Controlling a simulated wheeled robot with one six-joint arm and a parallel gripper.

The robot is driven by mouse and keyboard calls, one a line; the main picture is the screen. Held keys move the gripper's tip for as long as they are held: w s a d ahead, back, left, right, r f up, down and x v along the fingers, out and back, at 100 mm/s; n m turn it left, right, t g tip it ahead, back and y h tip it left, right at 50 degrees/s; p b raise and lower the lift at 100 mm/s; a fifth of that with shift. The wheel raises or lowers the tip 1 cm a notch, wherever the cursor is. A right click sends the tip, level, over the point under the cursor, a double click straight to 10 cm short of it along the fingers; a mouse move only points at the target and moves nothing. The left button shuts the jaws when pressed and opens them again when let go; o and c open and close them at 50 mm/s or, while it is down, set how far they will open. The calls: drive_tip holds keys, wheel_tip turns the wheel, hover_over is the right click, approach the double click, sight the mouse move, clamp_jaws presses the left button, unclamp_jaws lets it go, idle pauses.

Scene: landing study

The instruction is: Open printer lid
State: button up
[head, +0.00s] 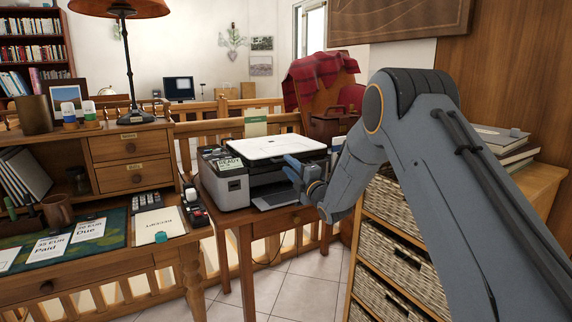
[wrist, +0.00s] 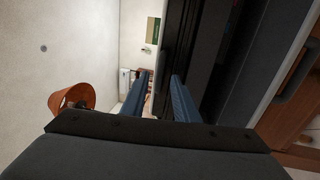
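The printer (head: 225,190) stands on a small wooden table, with a grey and black body. Its white lid (head: 272,147) lies about flat on top, with a dark band under its front edge. My gripper (head: 297,170) is at the printer's front right, close to the lid's front edge. In the wrist view, two blue fingers of my gripper (wrist: 160,98) stand apart with a gap between them. The printer's dark body (wrist: 200,55) fills the area behind and right of the right finger. I cannot tell whether the fingers touch the lid.
A wooden desk (head: 160,262) with papers and a lamp (head: 128,60) stands at left. A wicker-drawer cabinet (head: 395,260) is beside my arm at right. A wooden railing (head: 205,128) and a chair with a red blanket (head: 320,75) are behind the printer.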

drive_tip(key=shift+x, duration=1.4)
clamp_jaws()
